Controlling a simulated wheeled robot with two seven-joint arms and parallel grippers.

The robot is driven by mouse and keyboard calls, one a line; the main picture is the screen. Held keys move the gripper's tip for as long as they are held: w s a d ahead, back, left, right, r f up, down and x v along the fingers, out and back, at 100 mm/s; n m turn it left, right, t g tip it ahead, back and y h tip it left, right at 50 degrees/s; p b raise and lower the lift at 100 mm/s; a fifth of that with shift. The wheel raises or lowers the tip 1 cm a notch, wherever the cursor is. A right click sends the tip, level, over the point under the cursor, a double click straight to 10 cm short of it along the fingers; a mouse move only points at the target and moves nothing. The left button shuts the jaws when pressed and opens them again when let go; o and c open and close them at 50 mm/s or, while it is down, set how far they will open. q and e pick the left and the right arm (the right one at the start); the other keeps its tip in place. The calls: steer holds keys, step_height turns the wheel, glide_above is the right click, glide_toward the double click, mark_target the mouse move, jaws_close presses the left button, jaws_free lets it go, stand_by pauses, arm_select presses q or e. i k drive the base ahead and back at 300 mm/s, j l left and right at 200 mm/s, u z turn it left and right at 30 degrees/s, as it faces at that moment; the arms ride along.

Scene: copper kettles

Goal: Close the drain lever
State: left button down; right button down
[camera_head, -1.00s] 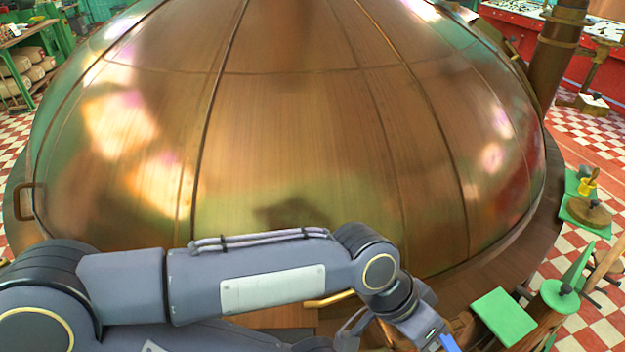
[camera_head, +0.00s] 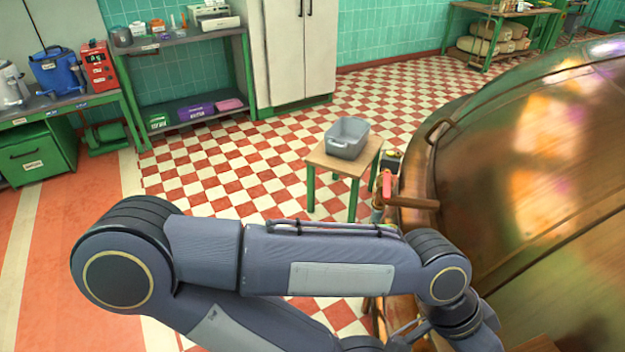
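The large copper kettle (camera_head: 550,150) fills the right side of the head view. At its left edge a small fitting with a pink-red handle (camera_head: 387,183) stands upright beside a brown pipe (camera_head: 415,203) that meets the kettle. This handle may be the drain lever; I cannot tell for sure, nor its position. My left arm crosses the lower part of the view and hides the lower part of this area. Its wrist is at the lower right, and its fingers are out of view. My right gripper is not in view.
A small wooden table (camera_head: 318,156) with green legs holds a grey tub (camera_head: 347,138) just left of the fitting. A grey bench (camera_head: 62,107) and shelves (camera_head: 185,38) stand at the back left, with a white cabinet (camera_head: 300,50) beside them. The checkered floor between is clear.

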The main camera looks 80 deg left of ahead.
mark_target(385, 190)
steer(key=u, duration=2.25)
steer(key=i+j, duration=0.25)
steer(key=i, duration=0.25)
steer(key=i+j, duration=0.25)
steer(key=i, duration=0.3)
